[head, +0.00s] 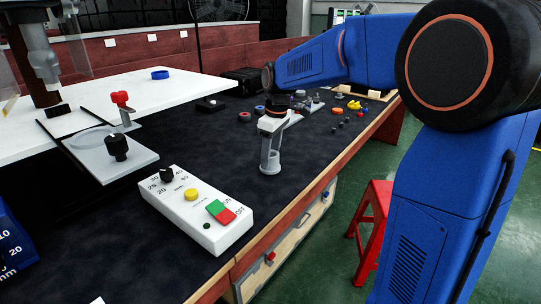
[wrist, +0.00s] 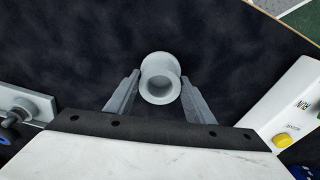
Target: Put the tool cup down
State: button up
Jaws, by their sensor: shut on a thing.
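The tool cup (wrist: 160,72) is a light grey round cup with a flared rim and a dark hollow inside. In the wrist view it sits between the two grey fingers of my gripper (wrist: 160,98), which is shut on it. In the head view my gripper (head: 270,145) points down over the dark table mat, with the grey cup (head: 269,166) low between its fingers. The cup looks upright and close to the mat. I cannot tell whether its base touches the mat.
A white control box (head: 196,212) with a yellow knob and green and red buttons lies left of my gripper. A grey plate with a black knob (head: 117,147) is farther left. Several small coloured parts (head: 340,112) lie behind right. The dark mat (head: 205,135) has free room around the cup.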

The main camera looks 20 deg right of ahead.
jog(key=o, duration=1.2)
jog(key=r, duration=0.8)
jog(key=s+d+r, duration=0.1)
jog(key=r, duration=0.3)
jog(key=shift+s, duration=0.1)
